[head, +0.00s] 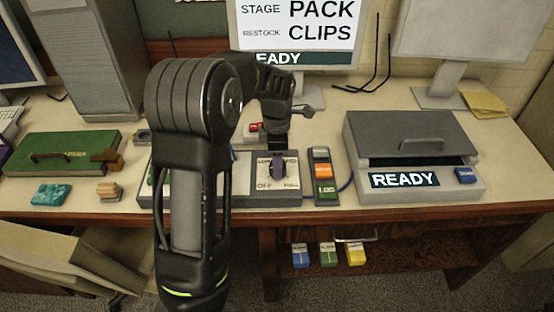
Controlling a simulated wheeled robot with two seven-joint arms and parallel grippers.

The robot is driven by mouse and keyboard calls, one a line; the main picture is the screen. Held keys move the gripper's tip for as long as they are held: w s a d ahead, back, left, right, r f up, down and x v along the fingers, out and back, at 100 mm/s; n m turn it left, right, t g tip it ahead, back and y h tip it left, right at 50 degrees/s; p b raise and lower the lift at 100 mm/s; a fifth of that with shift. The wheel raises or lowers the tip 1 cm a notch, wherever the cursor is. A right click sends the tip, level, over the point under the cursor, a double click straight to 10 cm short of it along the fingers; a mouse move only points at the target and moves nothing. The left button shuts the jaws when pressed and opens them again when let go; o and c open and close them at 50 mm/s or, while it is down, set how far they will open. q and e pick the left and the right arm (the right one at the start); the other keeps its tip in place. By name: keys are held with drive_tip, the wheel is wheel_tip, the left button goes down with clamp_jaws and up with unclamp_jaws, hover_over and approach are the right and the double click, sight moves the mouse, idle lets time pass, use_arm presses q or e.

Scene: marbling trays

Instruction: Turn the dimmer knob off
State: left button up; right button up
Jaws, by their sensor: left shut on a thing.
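The dimmer knob (278,167) is a small purple-grey knob on a light plate (264,185) marked OFF at lower left and FULL at lower right. The plate is on a grey control panel in the middle of the desk. My left gripper (277,148) comes down over the knob from behind and is shut on its upper part. The fingertips are small and dark here, and the knob's top is partly hidden. The knob's ridge looks roughly upright, but its exact setting is hard to read. My right gripper is not in view.
My left arm hides the panel's left part. A strip with orange and green buttons (322,171) stands just right of the panel. Further right is a grey machine (405,140) reading READY. A green box (60,152) lies at left. A monitor (300,30) stands behind.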

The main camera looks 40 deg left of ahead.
use_arm(q)
drive_tip(key=shift+n, duration=0.3)
drive_tip(key=o, duration=1.4)
drive_tip(key=shift+c, duration=0.2)
drive_tip(key=shift+r, duration=0.1)
wheel_tip(320, 180, up, 8)
drive_tip(key=shift+f+b, duration=0.15)
drive_tip(key=shift+b, duration=0.25)
drive_tip(key=shift+f, duration=0.1)
